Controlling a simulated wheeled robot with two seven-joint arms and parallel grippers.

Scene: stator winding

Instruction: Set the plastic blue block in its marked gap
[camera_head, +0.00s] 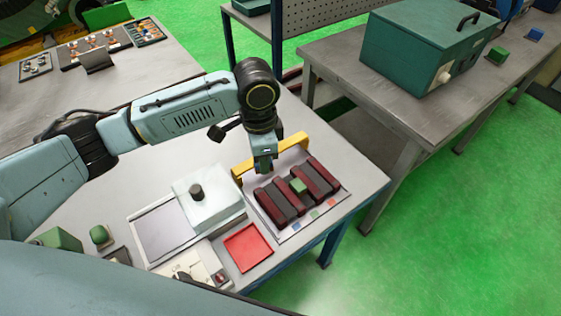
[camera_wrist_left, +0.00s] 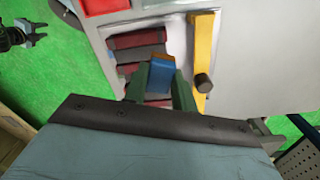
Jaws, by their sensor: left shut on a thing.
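My left gripper (camera_head: 263,168) points down over the back left part of the slotted fixture (camera_head: 283,238), near its yellow bar (camera_head: 298,141). In the left wrist view its two green fingers (camera_wrist_left: 160,85) are shut on the blue block (camera_wrist_left: 161,76), which has an orange edge. The block is hidden by the gripper in the head view. The fixture has dark red bars (camera_head: 270,209) with grey gaps between them. A green block (camera_head: 298,186) sits among the bars. Blue, green and orange marks lie along the fixture's front edge.
A red tray (camera_head: 247,248) lies in front of the fixture. A white box with a dark knob (camera_head: 208,205) stands to its left. A side bench holds a large teal case (camera_head: 425,45), a green block (camera_head: 498,55) and a blue block (camera_head: 535,34).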

